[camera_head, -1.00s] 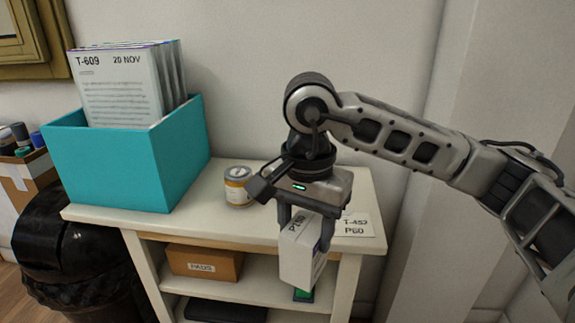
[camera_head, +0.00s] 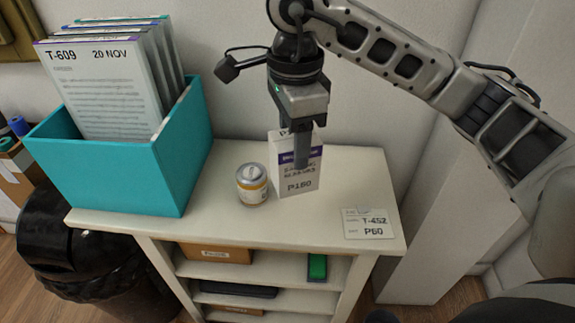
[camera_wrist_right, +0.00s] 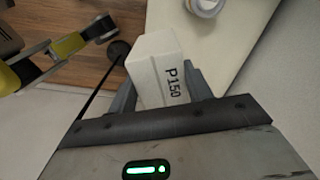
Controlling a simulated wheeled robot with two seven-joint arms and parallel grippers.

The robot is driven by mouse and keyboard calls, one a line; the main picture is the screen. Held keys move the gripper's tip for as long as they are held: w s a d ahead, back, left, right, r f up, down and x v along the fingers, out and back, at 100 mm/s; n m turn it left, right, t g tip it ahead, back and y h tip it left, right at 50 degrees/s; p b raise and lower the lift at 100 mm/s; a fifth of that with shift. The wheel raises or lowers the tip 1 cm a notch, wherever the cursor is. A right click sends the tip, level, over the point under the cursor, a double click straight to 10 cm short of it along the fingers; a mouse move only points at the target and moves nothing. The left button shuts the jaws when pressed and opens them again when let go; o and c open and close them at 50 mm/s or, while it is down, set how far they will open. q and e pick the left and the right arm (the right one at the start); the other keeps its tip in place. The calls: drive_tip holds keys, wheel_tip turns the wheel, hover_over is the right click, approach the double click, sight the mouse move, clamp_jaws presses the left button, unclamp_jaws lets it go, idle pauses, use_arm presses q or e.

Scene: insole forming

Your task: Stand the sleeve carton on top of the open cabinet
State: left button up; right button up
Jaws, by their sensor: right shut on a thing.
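The sleeve carton (camera_head: 305,183) is white with a purple band and printed text. It looks upright at the cabinet top, right of the jar; I cannot tell whether its base touches the surface. My right gripper (camera_head: 301,160) is shut on it from above, one finger in front of its face. In the right wrist view the carton (camera_wrist_right: 159,75) sits between the fingers of my right gripper (camera_wrist_right: 162,92), its P150 print showing. The open cabinet (camera_head: 340,180) is cream, with open shelves below its top. My left gripper is not in view.
A teal bin (camera_head: 115,167) of upright cards fills the top's left side. A flat label card (camera_head: 369,224) lies at the front right. Shelves hold a brown box (camera_head: 217,253) and a green item (camera_head: 317,267).

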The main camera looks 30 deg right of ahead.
drive_tip(key=shift+w+d+f, duration=0.15)
drive_tip(key=shift+w+d, duration=0.1)
drive_tip(key=shift+w, duration=0.25)
drive_tip(key=shift+w+d+f, duration=0.15)
drive_tip(key=shift+w+d, duration=0.1)
drive_tip(key=shift+w, duration=0.2)
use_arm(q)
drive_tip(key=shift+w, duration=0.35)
use_arm(e)
drive_tip(key=w+d+f, duration=0.7)
drive_tip(key=d+f, duration=0.3)
drive_tip(key=f, duration=0.2)
drive_tip(key=shift+d, duration=0.2)
drive_tip(key=shift+f, duration=0.15)
